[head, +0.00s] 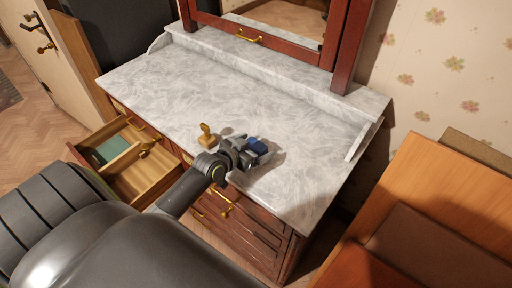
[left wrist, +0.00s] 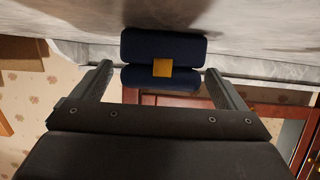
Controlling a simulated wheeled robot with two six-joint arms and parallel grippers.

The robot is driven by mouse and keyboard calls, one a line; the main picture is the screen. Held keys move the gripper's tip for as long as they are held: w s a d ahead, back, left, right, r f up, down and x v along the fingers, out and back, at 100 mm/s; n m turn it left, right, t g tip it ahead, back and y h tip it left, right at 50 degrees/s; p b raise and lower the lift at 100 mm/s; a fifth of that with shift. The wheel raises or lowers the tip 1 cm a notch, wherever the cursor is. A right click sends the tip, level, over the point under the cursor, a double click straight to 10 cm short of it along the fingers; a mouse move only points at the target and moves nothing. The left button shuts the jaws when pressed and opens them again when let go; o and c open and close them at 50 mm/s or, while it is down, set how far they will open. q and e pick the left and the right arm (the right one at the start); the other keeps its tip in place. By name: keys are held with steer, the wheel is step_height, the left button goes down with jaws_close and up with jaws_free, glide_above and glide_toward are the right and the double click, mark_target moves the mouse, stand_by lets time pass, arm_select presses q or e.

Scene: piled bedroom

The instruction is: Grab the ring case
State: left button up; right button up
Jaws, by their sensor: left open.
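The ring case is a small dark blue box on the grey marble dresser top; it shows at my left gripper in the head view (head: 257,145). In the left wrist view the ring case (left wrist: 163,48) has a gold clasp facing the camera and sits centred ahead of the jaws. My left gripper (head: 259,151) is open, and its fingertips in the left wrist view (left wrist: 161,72) lie on either side of the case's near part, with a gap at each side. Part of the case is hidden by the gripper in the head view. My right gripper is not in view.
A small brass, stamp-like object (head: 207,138) stands just left of my left gripper on the marble top (head: 200,85). A drawer (head: 150,185) with a divider is open at the dresser's left. A mirror frame (head: 345,50) rises behind. Much of the top is clear.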

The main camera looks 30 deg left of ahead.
arm_select(q)
steer(key=shift+w+f, duration=0.1)
steer(key=shift+w, duration=0.05)
steer(key=shift+c, duration=0.4)
steer(key=c, duration=1)
